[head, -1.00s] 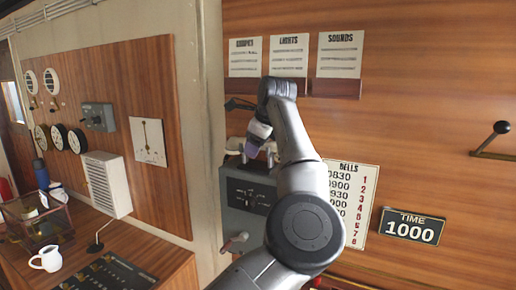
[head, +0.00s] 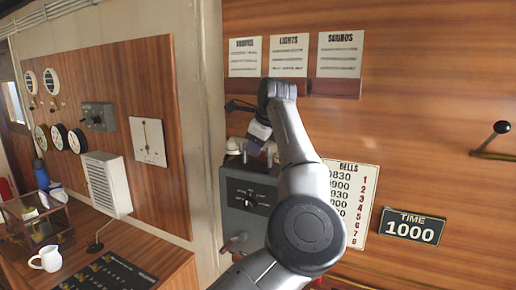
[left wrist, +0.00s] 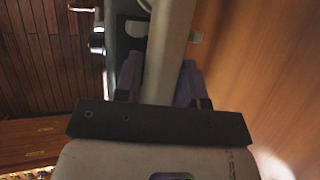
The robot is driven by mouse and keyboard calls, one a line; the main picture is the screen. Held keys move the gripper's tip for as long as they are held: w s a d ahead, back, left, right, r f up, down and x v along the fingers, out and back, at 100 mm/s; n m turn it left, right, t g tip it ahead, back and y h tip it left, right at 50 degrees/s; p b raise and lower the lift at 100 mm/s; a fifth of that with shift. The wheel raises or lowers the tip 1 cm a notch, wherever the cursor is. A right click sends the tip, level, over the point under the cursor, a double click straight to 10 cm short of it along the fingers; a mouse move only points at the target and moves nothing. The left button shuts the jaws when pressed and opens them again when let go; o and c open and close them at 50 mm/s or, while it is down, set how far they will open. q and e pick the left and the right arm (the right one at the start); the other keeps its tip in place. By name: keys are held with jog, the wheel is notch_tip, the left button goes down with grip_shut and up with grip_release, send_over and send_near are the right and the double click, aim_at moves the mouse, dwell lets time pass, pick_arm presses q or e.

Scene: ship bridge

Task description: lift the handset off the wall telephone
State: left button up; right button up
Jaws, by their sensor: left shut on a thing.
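The wall telephone is a grey box (head: 246,194) on the wooden wall, with a crank on its lower left. Its pale handset (head: 235,144) lies crosswise just above the box, and short upright cradle prongs show beneath it. My left gripper (head: 257,138) is shut around the middle of the handset from above. In the left wrist view the handset (left wrist: 170,50) is a pale bar running between the two fingers of the gripper (left wrist: 158,84). My arm hides part of the box's right side. My right gripper is not in view.
A bells chart (head: 349,200) and a time sign (head: 411,226) are on the wall to the right. Paper notices (head: 289,55) hang above. A desk (head: 180,268) with a white mug (head: 47,259) stands at lower left.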

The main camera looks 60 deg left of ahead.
pick_arm(q)
grip_shut()
jog(key=shift+r, duration=0.1)
dwell(0.3)
